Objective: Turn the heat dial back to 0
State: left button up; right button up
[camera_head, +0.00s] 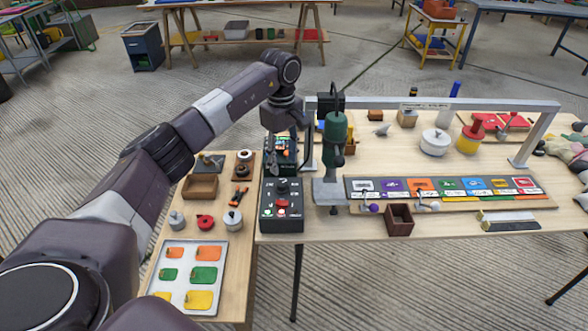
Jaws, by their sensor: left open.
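A black control box (272,222) stands at the left end of the long wooden table. A dark round dial (282,187) sits on its sloped face, above a red button (282,203) and small lit lamps. The dial's pointer and the numbers are too small to read. My left gripper (281,155) hangs from above, just behind the box in the picture. It is open, with nothing seen between its fingers, and it looks apart from the dial. My right gripper is out of view.
A green drill-like machine (335,135) stands close to the right of the box. A strip of coloured cards (440,188) and a brown open box (399,219) lie further right. A side table at left holds a tray (187,255) and several pots. A grey frame (430,103) spans the table.

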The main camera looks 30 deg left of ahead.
aim_at(282, 183)
pick_arm(q)
jog(key=shift+s+a+f, duration=0.1)
jog(key=shift+a, duration=0.05)
jog(key=f, duration=0.2)
jog(key=s+f+p, duration=0.1)
jog(key=f, duration=0.1)
jog(key=shift+f, duration=0.25)
jog(key=shift+w+f, duration=0.15)
jog(key=shift+f, duration=0.95)
grip_shut()
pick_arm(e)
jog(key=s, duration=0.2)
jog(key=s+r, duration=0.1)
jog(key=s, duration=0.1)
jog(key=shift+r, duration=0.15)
